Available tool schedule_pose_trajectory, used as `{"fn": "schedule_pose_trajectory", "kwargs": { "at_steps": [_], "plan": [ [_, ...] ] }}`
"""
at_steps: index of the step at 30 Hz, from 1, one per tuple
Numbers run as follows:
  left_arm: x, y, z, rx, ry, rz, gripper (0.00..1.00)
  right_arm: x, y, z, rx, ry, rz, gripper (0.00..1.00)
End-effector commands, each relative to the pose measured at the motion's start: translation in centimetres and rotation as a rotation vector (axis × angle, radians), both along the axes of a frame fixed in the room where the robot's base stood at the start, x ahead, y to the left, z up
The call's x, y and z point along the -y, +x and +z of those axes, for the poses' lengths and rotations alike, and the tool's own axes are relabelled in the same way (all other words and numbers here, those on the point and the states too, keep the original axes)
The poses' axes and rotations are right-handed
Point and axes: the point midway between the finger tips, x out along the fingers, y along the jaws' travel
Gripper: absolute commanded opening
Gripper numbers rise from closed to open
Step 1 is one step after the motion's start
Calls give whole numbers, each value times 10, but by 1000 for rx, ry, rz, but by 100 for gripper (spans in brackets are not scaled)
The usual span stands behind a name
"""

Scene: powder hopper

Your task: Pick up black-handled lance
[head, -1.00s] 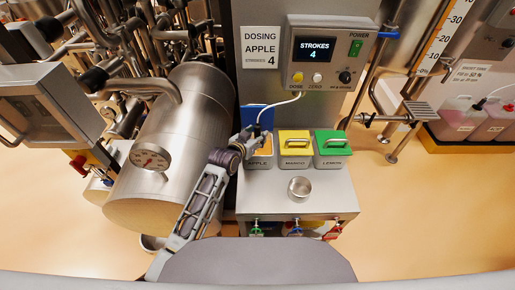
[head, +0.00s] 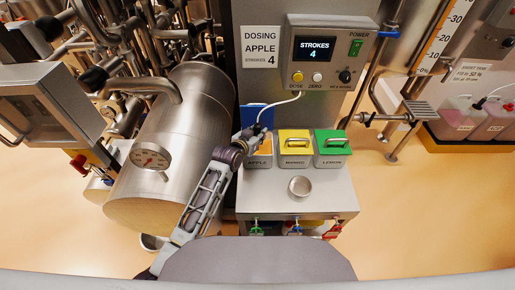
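A thin white hose (head: 284,104) runs from the dosing box down to a small dark piece (head: 258,129) at the apple bin, which looks like the lance's handle. My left gripper (head: 253,135) is at this dark piece, above the back of the apple bin (head: 258,160). The fingers are small and partly hidden by my wrist, so I cannot tell whether they are closed on it. The lance's lower part is hidden. My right gripper is not in view.
The mango bin (head: 295,160) and lemon bin (head: 331,160) have yellow and green handled lids. A steel cup (head: 300,186) stands on the bench (head: 340,200) in front. The dosing box (head: 328,62) reads STROKES 4. A large steel vessel (head: 185,130) stands close left of my arm.

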Motion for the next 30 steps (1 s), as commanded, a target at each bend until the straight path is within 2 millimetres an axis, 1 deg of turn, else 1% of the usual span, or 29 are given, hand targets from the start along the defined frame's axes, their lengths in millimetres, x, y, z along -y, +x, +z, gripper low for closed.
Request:
{"fn": "schedule_pose_trajectory", "kwargs": {
  "at_steps": [1, 5, 6, 22, 26, 30],
  "plan": [
    [0, 0, 0, 0, 0, 0, 19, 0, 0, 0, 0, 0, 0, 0],
    [0, 0, 0, 0, 0, 0, 2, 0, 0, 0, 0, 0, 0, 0],
    [0, 0, 0, 0, 0, 0, 0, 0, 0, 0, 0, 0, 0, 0],
    [0, 0, 3, 3, -1, 0, 0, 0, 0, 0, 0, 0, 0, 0],
    [0, 1, 10, 5, -1, 0, 0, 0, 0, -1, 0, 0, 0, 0],
    [0, 1, 24, 7, -2, -1, 0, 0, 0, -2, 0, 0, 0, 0]
  ]
}}
